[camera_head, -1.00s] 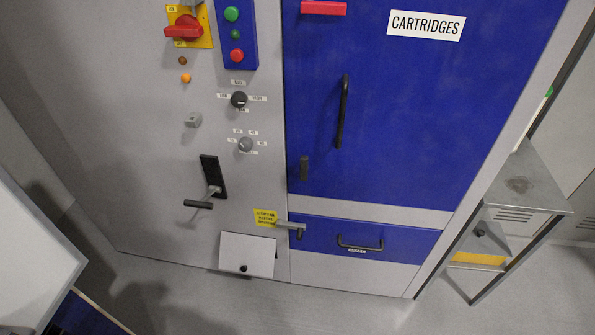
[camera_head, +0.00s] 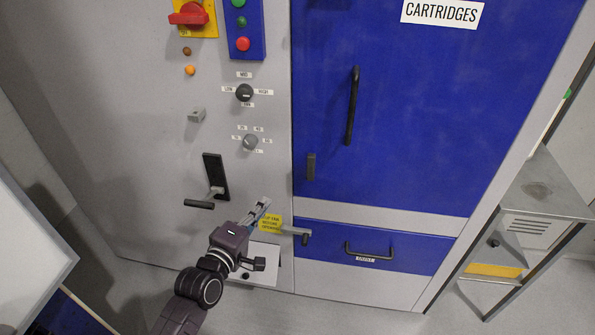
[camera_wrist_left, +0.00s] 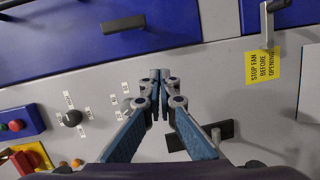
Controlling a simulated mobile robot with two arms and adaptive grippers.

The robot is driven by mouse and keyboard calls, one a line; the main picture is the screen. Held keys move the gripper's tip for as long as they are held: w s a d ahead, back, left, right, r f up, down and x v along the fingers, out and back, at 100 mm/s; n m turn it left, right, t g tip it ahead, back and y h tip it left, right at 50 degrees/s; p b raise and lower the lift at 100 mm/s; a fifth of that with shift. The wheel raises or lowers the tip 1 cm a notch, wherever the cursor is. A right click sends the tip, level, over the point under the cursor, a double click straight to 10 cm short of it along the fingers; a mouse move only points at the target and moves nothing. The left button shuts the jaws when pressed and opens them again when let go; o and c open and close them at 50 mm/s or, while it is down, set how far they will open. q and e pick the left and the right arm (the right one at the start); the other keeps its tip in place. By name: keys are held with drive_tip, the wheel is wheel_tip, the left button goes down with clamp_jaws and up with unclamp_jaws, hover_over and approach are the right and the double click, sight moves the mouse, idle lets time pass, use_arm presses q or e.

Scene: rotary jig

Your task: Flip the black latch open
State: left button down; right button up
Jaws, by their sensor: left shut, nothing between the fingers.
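The black latch (camera_head: 311,166) is a small dark upright bar at the left edge of the large blue door (camera_head: 400,110), near its lower corner. In the left wrist view, which is turned sideways, the latch (camera_wrist_left: 123,24) lies flat along the door's edge. My left gripper (camera_head: 264,204) is shut and empty in front of the grey panel. It is below and left of the latch, apart from it. Its closed fingertips (camera_wrist_left: 160,76) point toward the panel strip beside the door. My right gripper is not in view.
A grey lever with a dark knob (camera_head: 305,238) juts out by the drawer, beside a yellow sign (camera_head: 270,222). A black-gripped lever (camera_head: 200,204) on a black plate sticks out left of my gripper. A long black handle (camera_head: 352,105) is on the door.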

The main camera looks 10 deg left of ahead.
use_arm(q)
wheel_tip(320, 180, up, 6)
drive_tip(key=n+t, duration=0.1)
drive_tip(key=shift+d+r+h, duration=0.2)
drive_tip(key=shift+d+h, duration=0.2)
drive_tip(key=w+d+p, duration=0.2)
drive_tip(key=w+d, duration=0.4)
drive_tip(key=w, duration=0.3)
drive_tip(key=shift+w+d, duration=0.25)
drive_tip(key=shift+d, duration=0.15)
drive_tip(key=shift+w, duration=0.15)
